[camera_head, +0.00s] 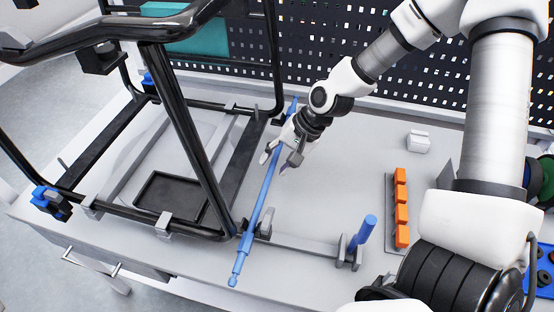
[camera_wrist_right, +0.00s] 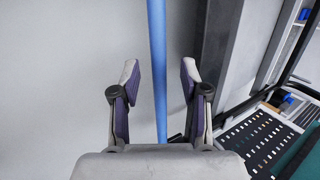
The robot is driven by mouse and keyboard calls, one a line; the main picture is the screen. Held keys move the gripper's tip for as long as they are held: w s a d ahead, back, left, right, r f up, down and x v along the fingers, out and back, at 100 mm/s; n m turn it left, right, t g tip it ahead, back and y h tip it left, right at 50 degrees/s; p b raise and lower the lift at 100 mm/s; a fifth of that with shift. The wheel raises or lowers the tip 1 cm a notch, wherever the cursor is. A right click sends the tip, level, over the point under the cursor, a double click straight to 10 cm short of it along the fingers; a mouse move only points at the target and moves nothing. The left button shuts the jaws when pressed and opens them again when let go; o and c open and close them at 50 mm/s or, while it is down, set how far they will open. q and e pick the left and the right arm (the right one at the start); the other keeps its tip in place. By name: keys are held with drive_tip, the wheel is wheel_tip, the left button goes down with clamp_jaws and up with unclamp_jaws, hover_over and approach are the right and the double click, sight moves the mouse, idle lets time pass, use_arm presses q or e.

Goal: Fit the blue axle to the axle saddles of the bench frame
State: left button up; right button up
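The blue axle (camera_head: 262,205) is a long rod lying along the right side of the black tubular bench frame (camera_head: 182,110) in the head view. My right gripper (camera_head: 274,166) is open over the middle of the axle. In the right wrist view the axle (camera_wrist_right: 157,50) runs between the two open fingers (camera_wrist_right: 160,75) with a gap on each side. I cannot tell whether the axle is seated in the saddles. My left gripper is not in view.
A short blue post (camera_head: 362,233) stands upright in a grey holder on the right. An orange row of blocks (camera_head: 402,207) and a small white block (camera_head: 418,142) stand farther right. A black tray (camera_head: 170,196) lies inside the frame. A perforated panel (camera_head: 330,50) closes the back.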

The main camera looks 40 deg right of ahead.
drive_tip(key=v, duration=0.7)
drive_tip(key=shift+r, duration=0.15)
idle(0.7)
